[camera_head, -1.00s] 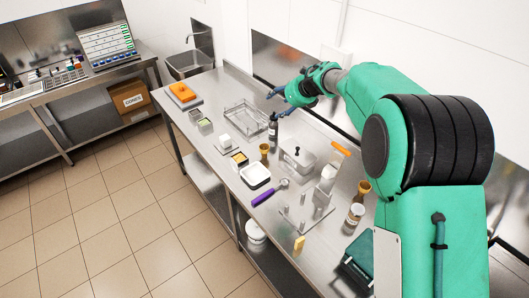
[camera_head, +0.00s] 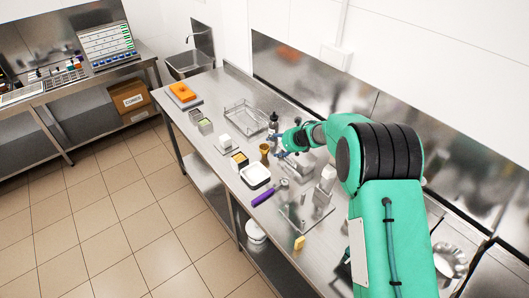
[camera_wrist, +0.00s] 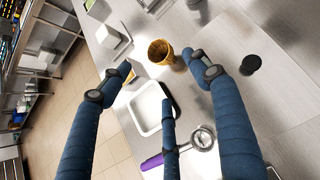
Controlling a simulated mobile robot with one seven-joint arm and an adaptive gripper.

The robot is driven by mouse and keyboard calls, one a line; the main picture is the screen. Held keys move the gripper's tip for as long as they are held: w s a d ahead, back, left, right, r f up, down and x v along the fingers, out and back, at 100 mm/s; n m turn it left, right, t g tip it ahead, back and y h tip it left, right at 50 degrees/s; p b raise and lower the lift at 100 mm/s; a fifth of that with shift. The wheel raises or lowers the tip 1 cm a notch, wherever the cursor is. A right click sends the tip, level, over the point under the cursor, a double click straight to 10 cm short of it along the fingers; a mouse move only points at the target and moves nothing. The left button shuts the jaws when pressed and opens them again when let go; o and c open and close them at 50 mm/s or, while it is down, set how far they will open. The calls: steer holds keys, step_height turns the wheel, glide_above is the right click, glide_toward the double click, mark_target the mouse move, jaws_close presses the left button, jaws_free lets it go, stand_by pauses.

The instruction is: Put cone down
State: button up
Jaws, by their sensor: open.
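A golden-brown cone (camera_head: 265,149) stands upright on the steel counter (camera_head: 215,95), its open mouth up. It also shows in the wrist view (camera_wrist: 160,52), empty as far as I see. My gripper (camera_head: 276,147) is open just right of the cone. In the wrist view its blue fingers (camera_wrist: 160,75) are spread, with the cone beyond and between the tips of the upper two. Nothing is held. I cannot tell whether a fingertip touches the cone. The cone's base is partly hidden.
A white-and-black tray (camera_head: 255,176) and a scoop with a purple handle (camera_head: 264,197) lie close in front. A dark bottle (camera_head: 273,124) stands close behind. A wire rack (camera_head: 246,117) and a small white block (camera_head: 225,141) are to the left.

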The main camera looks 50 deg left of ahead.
steer(key=shift+a+f, duration=0.1)
steer(key=shift+f, duration=0.05)
steer(key=p, duration=0.1)
glide_toward(262, 148)
steer(key=shift+x, duration=1.1)
steer(key=shift+f, duration=0.15)
steer(key=shift+p+x, duration=0.6)
steer(key=shift+x, duration=1.9)
steer(key=c, duration=0.8)
steer(key=shift+r, duration=0.2)
steer(key=shift+c, duration=0.2)
